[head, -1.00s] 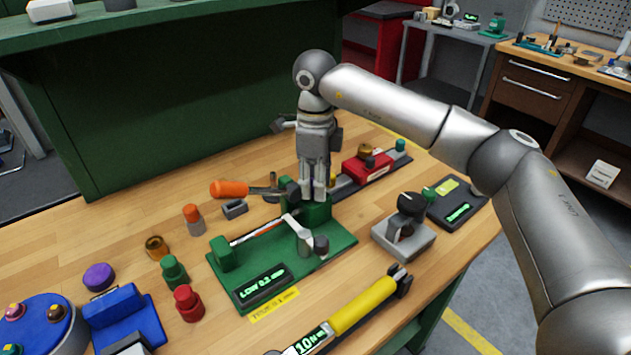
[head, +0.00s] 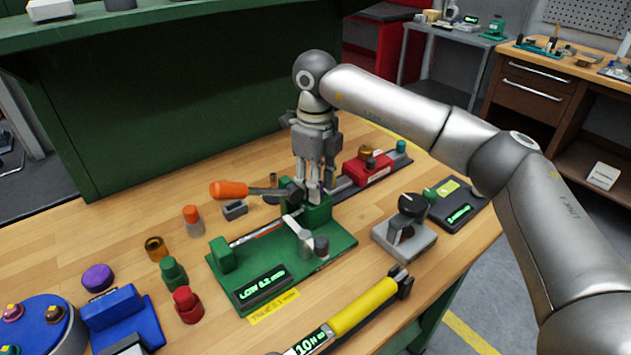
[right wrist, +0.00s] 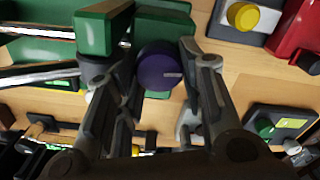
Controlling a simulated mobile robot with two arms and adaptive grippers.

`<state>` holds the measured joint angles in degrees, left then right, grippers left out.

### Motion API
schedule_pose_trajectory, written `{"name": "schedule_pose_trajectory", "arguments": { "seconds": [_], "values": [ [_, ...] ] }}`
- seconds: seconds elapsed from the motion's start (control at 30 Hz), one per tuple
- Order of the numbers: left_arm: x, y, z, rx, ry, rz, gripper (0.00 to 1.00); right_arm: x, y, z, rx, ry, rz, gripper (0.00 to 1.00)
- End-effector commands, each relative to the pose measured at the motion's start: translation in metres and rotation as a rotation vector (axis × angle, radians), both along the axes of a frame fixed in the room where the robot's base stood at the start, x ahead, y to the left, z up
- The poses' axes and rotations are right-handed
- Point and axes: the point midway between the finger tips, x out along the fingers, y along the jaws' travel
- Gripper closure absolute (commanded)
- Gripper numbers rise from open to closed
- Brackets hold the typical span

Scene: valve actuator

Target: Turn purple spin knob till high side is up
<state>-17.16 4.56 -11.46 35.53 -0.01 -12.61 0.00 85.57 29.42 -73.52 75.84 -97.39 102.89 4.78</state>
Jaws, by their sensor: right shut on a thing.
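The purple spin knob (right wrist: 160,68) sits between the two fingers of my right gripper (right wrist: 160,75) in the right wrist view. A short pale mark shows on its face. In the head view my right gripper (head: 313,195) points down at the back of the green fixture (head: 335,249) and hides the knob. The gripper is shut on the knob. Which side of the knob is high I cannot tell. The fixture's display (head: 262,287) appears to read LOW 0.2 mm. My left gripper is not in view.
An orange-handled tool (head: 230,190) reaches close to my right gripper's left side. A yellow torque tool (head: 362,305) lies in front. A grey block with a black knob (head: 411,205) stands right. A separate purple disc (head: 97,277) and coloured pegs stand left.

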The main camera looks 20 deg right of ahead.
Motion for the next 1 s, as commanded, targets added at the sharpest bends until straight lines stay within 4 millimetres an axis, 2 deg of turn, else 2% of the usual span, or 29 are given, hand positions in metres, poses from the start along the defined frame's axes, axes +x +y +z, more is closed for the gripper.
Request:
{"name": "schedule_pose_trajectory", "arguments": {
  "seconds": [0.13,0.17,0.3,0.73,1.0],
  "values": [
    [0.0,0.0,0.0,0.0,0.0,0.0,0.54,0.001,0.0,0.002,0.0,-0.004,-0.001,0.88],
    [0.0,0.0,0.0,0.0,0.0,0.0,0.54,0.001,0.0,0.002,0.0,-0.004,0.0,0.6],
    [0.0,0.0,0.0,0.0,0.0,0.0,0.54,0.001,0.0,0.001,0.0,-0.003,0.0,0.42],
    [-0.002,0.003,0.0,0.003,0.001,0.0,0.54,0.0,0.0,0.005,0.001,-0.001,0.002,0.42],
    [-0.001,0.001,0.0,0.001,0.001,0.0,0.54,0.001,0.0,0.043,0.002,-0.005,0.0,0.42]
  ]
}}
